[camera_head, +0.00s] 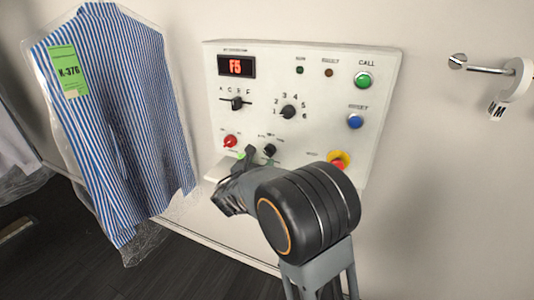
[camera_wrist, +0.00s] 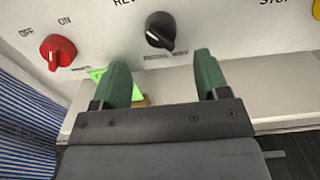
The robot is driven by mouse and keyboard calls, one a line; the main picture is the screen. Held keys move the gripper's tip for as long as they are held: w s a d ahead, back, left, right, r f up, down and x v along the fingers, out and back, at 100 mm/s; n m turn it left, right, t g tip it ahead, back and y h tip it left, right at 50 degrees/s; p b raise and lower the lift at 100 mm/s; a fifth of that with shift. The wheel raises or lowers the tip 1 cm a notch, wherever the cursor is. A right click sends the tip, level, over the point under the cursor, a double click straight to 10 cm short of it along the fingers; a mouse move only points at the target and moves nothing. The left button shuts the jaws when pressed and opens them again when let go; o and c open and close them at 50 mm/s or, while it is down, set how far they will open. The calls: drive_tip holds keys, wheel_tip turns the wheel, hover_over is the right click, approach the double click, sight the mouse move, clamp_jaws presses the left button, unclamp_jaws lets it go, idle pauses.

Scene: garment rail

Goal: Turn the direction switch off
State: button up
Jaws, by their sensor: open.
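The control panel (camera_head: 330,130) is a white box on the wall. A black rotary knob (camera_head: 270,150) with "REV" lettering at its upper left sits low on it, and I take it as the direction switch. In the wrist view the knob (camera_wrist: 160,32) has a white mark pointing to the lower right. The label below it is too blurred to read. My gripper (camera_wrist: 163,78) is open and empty, its two green fingers apart, below the knob and not around it. In the head view my arm partly hides the gripper and the panel's lower edge.
A red OFF/ON knob (camera_wrist: 57,52) is left of the black knob. A pale ledge (camera_wrist: 275,95) runs below, with a bright green piece (camera_wrist: 97,75) behind the left finger. A red-and-yellow stop button (camera_head: 339,159) is to the right. A bagged striped shirt (camera_head: 115,120) hangs at left.

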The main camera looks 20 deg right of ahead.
sight(267, 154)
drive_tip(key=shift+p+x, duration=0.3)
drive_tip(key=shift+x, duration=2.85)
drive_tip(key=shift+c, duration=0.5)
drive_tip(key=c, duration=0.8)
